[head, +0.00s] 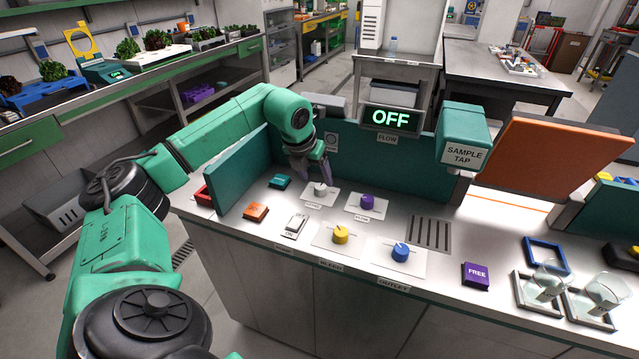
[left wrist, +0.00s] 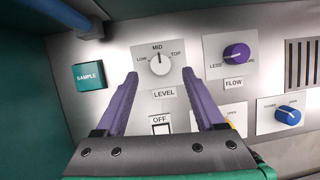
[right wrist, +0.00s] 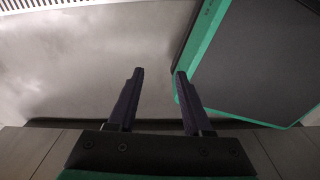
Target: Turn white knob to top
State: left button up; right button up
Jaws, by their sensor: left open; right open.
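The white knob (head: 320,189) stands on a white plate on the metal bench top, near the teal back panel. In the left wrist view the white knob (left wrist: 160,62) sits above the word LEVEL, with LOW, MID and TOP around it. Its pointer is toward MID. My left gripper (head: 316,178) is close to the knob in the head view. In the left wrist view the open purple fingers (left wrist: 160,82) reach up on both sides, with the knob between and just beyond the tips, apparently untouched. My right gripper (right wrist: 157,75) is open and empty, outside the head view.
A purple knob (head: 367,202), yellow knob (head: 340,234) and blue knob (head: 401,252) stand nearby. A teal SAMPLE button (head: 280,182), orange button (head: 256,212) and white switch (head: 295,225) lie left and in front. The flow display (head: 390,118) reads OFF.

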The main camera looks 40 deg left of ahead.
aim_at(320, 186)
pick_arm(q)
jog(key=x, duration=0.3)
jog(key=shift+w+f, duration=0.1)
jog(key=shift+f, duration=0.05)
jog(key=shift+w+f, duration=0.1)
jog(key=shift+f, duration=0.3)
pick_arm(e)
jog(key=shift+w+a+r, duration=0.15)
jog(key=shift+w+r, duration=0.1)
jog(key=shift+w, duration=0.6)
pick_arm(q)
grip_shut()
pick_arm(e)
jog(key=shift+s, duration=0.2)
